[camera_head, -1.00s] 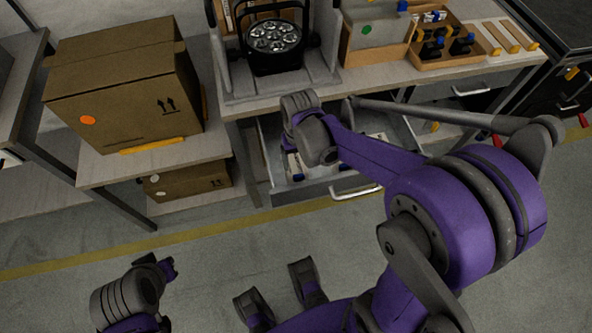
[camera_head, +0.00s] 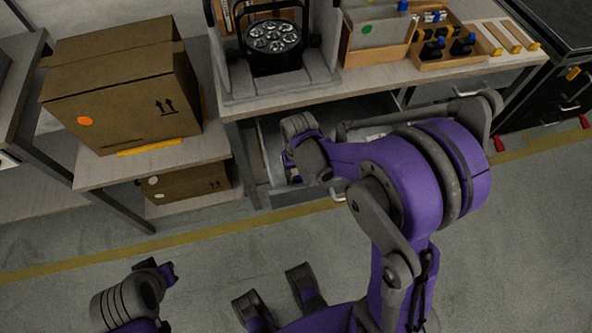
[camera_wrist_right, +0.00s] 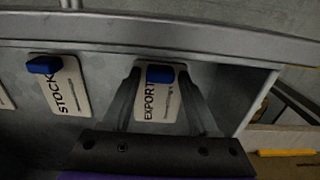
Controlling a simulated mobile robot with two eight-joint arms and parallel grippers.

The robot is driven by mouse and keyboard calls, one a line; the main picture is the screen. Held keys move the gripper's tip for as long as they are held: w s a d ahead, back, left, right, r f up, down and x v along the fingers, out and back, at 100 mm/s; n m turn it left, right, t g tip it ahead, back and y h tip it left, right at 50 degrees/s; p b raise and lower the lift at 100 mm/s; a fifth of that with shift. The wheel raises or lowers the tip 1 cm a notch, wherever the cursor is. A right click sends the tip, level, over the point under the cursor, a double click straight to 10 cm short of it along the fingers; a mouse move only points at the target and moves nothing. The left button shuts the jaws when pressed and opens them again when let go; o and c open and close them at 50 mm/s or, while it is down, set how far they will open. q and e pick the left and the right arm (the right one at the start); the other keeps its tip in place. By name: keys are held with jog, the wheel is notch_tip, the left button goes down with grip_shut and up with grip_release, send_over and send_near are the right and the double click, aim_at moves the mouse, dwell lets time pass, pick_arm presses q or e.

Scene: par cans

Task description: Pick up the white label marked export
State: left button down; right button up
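The white label marked EXPORT (camera_wrist_right: 158,102) has a blue tab at its top and lies in the open drawer (camera_wrist_right: 95,60) in the right wrist view. My right gripper (camera_wrist_right: 159,74) is open, with one dark finger on each side of this label. I cannot tell whether the fingers touch it. In the head view my right gripper (camera_head: 292,168) is over the drawer, and my arm hides much of the drawer. My left gripper (camera_head: 168,272) is at the lower left, away from the drawer; its fingers are too unclear to read.
A white STOCK label (camera_wrist_right: 68,92) with a blue tab lies left of the EXPORT label. The drawer's wall is close by. The bench (camera_head: 480,75) above holds a round lamp (camera_head: 273,38) and a wooden tray (camera_head: 450,58). A cardboard box (camera_head: 120,90) stands at the left.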

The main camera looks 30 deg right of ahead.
grip_shut()
